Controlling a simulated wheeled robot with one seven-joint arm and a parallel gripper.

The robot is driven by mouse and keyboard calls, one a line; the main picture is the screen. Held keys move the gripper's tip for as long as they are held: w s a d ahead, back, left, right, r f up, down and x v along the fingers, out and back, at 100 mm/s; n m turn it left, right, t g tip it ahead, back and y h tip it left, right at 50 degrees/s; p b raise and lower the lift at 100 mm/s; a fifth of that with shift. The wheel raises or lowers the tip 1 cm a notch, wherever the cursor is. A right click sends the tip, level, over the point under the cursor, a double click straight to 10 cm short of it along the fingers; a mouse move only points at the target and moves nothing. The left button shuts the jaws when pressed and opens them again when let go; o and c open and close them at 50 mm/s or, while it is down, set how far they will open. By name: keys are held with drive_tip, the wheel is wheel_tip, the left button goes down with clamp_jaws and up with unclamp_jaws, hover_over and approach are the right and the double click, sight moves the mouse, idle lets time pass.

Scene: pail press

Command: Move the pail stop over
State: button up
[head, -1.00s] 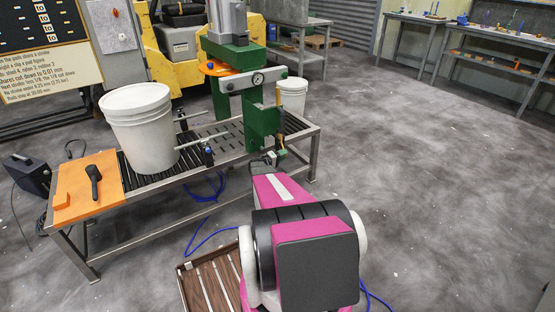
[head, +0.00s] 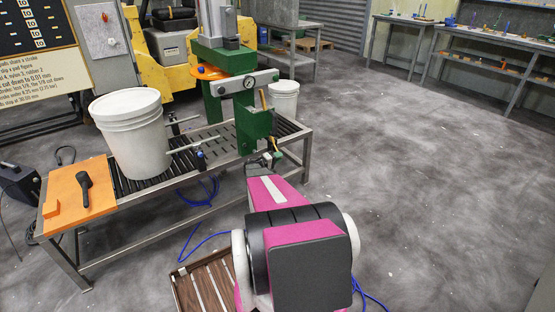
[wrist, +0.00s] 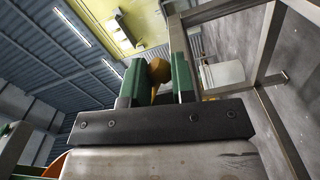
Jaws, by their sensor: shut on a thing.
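My gripper (wrist: 158,82) is shut on a yellow-brown rounded knob (wrist: 159,69), held between its green finger pads in the wrist view. A large white lidded pail (head: 138,145) stands on the roller bed, left of the press. Two thin rods on posts stand between pail and press; the nearer post (head: 200,160) has a blue part. I cannot tell which part the held knob belongs to.
A smaller white pail (head: 284,99) is behind the press, right. An orange board (head: 70,195) with a black handled tool (head: 85,187) lies at the bench's left end. A brown slatted crate (head: 205,284) and blue hose are on the floor. The floor at right is clear.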

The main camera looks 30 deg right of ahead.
drive_tip(key=shift+r, duration=0.2)
drive_tip(key=shift+s+d+r, duration=0.1)
drive_tip(key=shift+s+r, duration=0.2)
drive_tip(key=shift+r, duration=0.25)
drive_tip(key=shift+s+r, duration=0.3)
drive_tip(key=shift+r, duration=0.2)
drive_tip(key=r, duration=0.2)
drive_tip(key=shift+s+r, duration=0.25)
drive_tip(key=shift+r, duration=0.1)
drive_tip(key=shift+w+r, duration=0.15)
drive_tip(key=shift+r, duration=1.25)
